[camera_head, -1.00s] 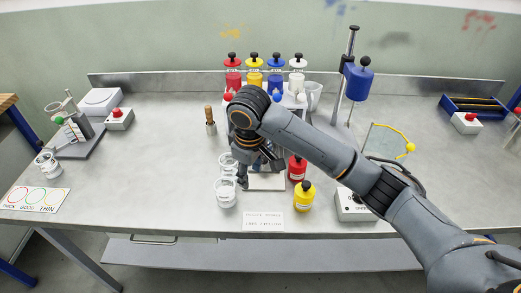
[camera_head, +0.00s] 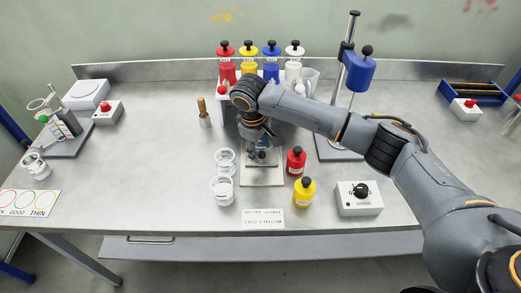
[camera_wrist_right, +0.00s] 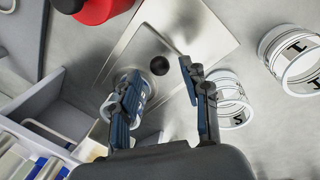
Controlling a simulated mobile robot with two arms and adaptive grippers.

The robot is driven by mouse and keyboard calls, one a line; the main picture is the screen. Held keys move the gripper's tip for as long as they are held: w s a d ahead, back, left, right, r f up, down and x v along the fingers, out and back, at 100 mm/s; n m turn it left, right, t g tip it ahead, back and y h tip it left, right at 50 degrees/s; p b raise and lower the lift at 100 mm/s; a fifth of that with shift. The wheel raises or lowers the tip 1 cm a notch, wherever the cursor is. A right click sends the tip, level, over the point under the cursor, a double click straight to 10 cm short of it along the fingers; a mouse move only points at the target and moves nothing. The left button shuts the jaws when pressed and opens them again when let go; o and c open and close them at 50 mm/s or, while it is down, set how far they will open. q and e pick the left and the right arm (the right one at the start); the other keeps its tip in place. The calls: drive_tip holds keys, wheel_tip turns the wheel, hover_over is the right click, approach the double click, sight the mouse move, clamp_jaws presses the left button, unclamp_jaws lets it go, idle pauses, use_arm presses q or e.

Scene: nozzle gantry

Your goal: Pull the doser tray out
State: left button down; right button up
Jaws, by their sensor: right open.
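The doser tray (camera_head: 262,178) is a flat light metal plate that sticks out towards me from under the doser stand (camera_head: 231,98). It also shows in the wrist view (camera_wrist_right: 205,38), with a small round black knob (camera_wrist_right: 156,65) on it. My right gripper (camera_head: 259,157) is over the tray and points down. In the wrist view its open fingers (camera_wrist_right: 159,71) stand either side of the knob, apart from it as far as I can see. A clear cup with a metal-looking part (camera_wrist_right: 131,92) shows beside the left finger. My arm hides the tray's back part. My left gripper is out of view.
Two clear cups (camera_head: 223,190) stand just left of the tray. A red bottle (camera_head: 295,161) and a yellow bottle (camera_head: 304,192) stand close on its right. A printed card (camera_head: 262,218) lies in front, with bare table around it.

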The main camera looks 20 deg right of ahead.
drive_tip(key=shift+w+d+f, duration=0.15)
drive_tip(key=shift+f, duration=1.1)
drive_tip(key=shift+c, duration=1.1)
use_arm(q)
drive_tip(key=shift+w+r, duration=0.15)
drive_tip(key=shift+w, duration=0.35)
use_arm(e)
clamp_jaws()
